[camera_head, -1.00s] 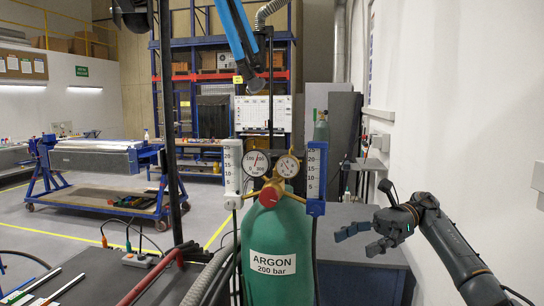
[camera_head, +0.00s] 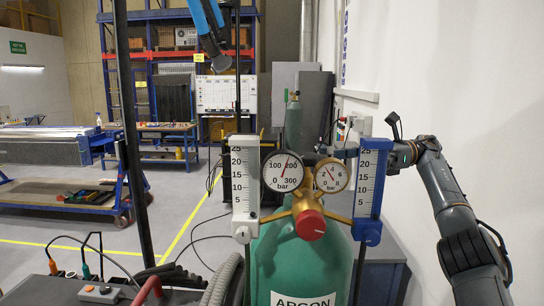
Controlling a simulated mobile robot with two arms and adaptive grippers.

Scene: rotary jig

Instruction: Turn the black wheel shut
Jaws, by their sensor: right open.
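A green gas cylinder (camera_head: 275,268), lettered ARGON, stands in the near middle of the head view. On top is a brass regulator with a red knob (camera_head: 310,224), a large gauge (camera_head: 284,171) and a smaller gauge (camera_head: 331,175). A white flow tube (camera_head: 245,190) stands left and a blue flow tube (camera_head: 369,192) right. I see no black wheel; the regulator parts may hide it. My right gripper (camera_head: 346,154) is open, reaching in from the right behind the blue tube and beside the small gauge, its fingers partly hidden. Whether it touches anything, I cannot tell. My left gripper is not in view.
A white wall (camera_head: 470,90) runs along the right, beside my right arm. A second green cylinder (camera_head: 294,122) stands behind. A dark post (camera_head: 130,150) and a grey hose (camera_head: 222,280) are at left. A blue cart (camera_head: 65,197) stands on open floor further left.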

